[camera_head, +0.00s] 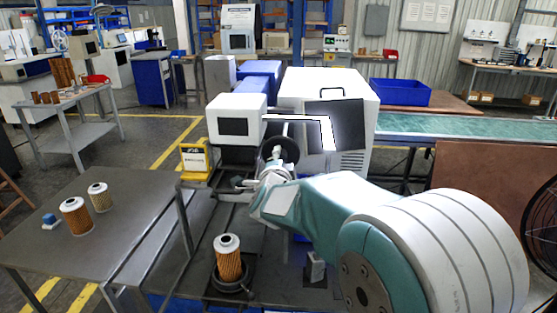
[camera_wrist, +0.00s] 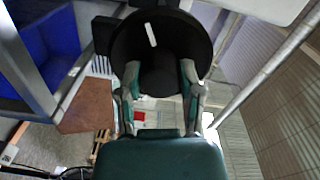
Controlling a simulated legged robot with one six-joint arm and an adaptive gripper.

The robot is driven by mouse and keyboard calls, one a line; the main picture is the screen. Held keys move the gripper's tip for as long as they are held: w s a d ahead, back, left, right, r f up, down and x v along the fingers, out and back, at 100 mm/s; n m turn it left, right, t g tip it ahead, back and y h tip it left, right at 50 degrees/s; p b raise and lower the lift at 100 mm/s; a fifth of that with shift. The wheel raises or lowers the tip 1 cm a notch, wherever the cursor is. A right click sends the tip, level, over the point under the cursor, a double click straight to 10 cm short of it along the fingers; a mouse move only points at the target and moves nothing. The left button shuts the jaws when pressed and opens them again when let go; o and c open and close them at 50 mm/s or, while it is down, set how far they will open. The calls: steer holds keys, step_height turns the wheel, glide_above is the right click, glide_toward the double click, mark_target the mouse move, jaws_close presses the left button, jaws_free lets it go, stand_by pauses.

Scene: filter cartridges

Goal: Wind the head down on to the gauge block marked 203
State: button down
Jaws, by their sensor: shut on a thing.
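A dark round handwheel (camera_head: 287,146) stands at the front of the white machine, in the middle of the head view. In the wrist view the handwheel (camera_wrist: 150,35) fills the top centre and bears a short white mark. My gripper (camera_wrist: 160,82) has one finger on each side of the wheel's lower part and is shut on it. In the head view my gripper (camera_head: 272,172) is small and partly hidden by my arm. No marking 203 can be read, so I cannot tell which thing is the gauge block. The head's contact with any block cannot be seen.
A filter cartridge (camera_head: 228,260) stands upright in a dark round base before the machine. Two cartridges (camera_head: 76,217) (camera_head: 99,198) and a small blue item (camera_head: 49,220) sit on the left table (camera_head: 130,205). A yellow-framed box (camera_head: 195,160) stands left of the machine (camera_head: 345,95).

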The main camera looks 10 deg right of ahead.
steer(key=shift+f, duration=0.1)
stand_by(0.4)
steer(key=shift+c, duration=1.3)
jaws_free()
steer(key=shift+s, duration=0.1)
steer(key=v, duration=1.2)
